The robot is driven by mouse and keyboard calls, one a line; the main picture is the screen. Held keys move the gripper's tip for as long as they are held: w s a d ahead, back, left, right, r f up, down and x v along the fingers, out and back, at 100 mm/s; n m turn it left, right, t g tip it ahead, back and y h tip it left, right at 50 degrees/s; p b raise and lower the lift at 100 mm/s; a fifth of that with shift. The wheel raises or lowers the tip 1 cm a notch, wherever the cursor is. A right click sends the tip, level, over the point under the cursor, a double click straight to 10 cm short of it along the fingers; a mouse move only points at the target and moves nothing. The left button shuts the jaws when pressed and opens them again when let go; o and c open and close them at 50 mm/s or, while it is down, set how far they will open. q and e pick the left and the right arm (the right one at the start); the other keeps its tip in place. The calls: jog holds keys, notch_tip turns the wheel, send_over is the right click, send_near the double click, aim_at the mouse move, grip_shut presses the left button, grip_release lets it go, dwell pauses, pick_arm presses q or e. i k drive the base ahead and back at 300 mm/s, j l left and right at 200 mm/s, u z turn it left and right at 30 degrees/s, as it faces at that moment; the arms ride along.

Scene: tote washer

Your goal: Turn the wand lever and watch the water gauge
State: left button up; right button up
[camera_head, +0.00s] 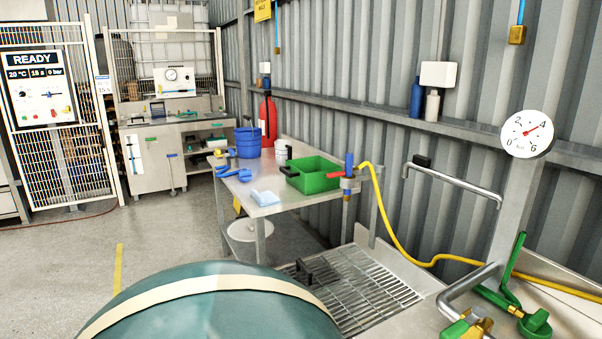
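The water gauge (527,133) is a white round dial on a grey post at the right, marked 0 to 6. Its red needle points up and right, close to the 4. A long green lever (513,268) stands tilted upward at the lower right, by a green round valve part (535,322). I take it to be the wand lever. A blue upright wand-like piece (349,163) sits in a grey clamp at the table corner, with a yellow hose (400,240) running from near it towards the right. Neither of my grippers is in view.
A teal rounded body with a cream band (205,300) fills the bottom front. Behind it is a metal grate (365,290). A bent metal rail (460,182) runs before the wall. The side table holds a green crate (315,183) and blue bucket (248,142).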

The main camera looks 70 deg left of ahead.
aim_at(334, 174)
jog(key=u, duration=2.05)
jog(key=i+j+z, duration=0.15)
jog(key=z, duration=0.3)
jog(key=i+j+z, duration=0.15)
jog(key=z, duration=0.3)
jog(key=j+z, duration=0.2)
jog(key=z, duration=0.25)
jog(key=i+j+z, duration=0.2)
jog(key=j, duration=0.35)
jog(key=j+z, duration=0.25)
jog(key=j, duration=0.8)
jog(key=i+j+z, duration=0.1)
jog(key=j, duration=0.45)
